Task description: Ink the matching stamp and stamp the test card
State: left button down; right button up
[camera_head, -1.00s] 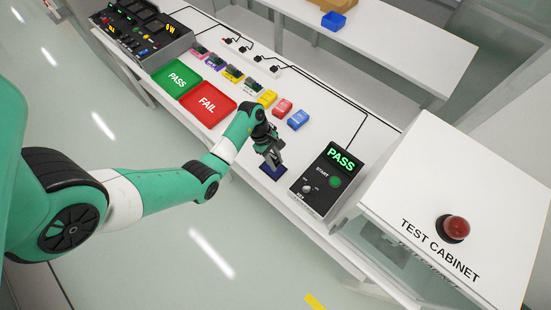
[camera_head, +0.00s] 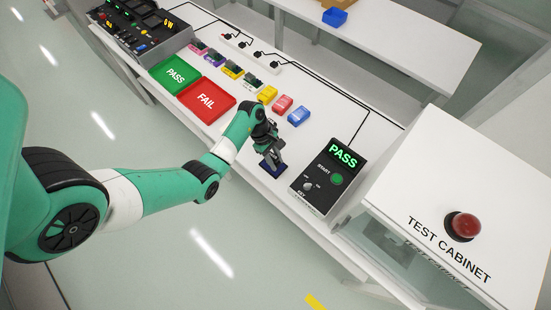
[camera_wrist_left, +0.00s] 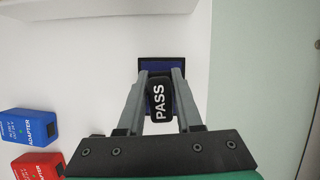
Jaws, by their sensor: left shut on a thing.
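My left gripper (camera_head: 271,163) is shut on a black stamp (camera_wrist_left: 159,98), whose top reads "PASS" in the left wrist view. The stamp sits between the two fingers over a dark blue ink pad (camera_wrist_left: 160,64). The pad also shows in the head view (camera_head: 273,172), near the table's front edge and mostly hidden by the gripper. I cannot tell whether the stamp's face touches the pad. The tester box (camera_head: 329,178) to the right shows a green "PASS" on its display. I cannot make out a test card. My right gripper is not in view.
A green PASS tray (camera_head: 175,75) and a red FAIL tray (camera_head: 207,99) lie left of the gripper. Yellow, red and blue adapters (camera_head: 299,116) stand behind it. The white test cabinet (camera_head: 480,200) with a red button stands at the right.

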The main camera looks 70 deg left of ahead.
aim_at(275, 158)
pick_arm(q)
jog(key=shift+f+b, duration=0.3)
jog(key=shift+f, duration=0.15)
dwell(0.4)
jog(key=shift+f, duration=0.15)
dwell(1.2)
jog(key=shift+p, duration=0.3)
notch_tip(275, 158, up, 7)
jog(key=p, duration=0.7)
jog(key=shift+p, duration=0.35)
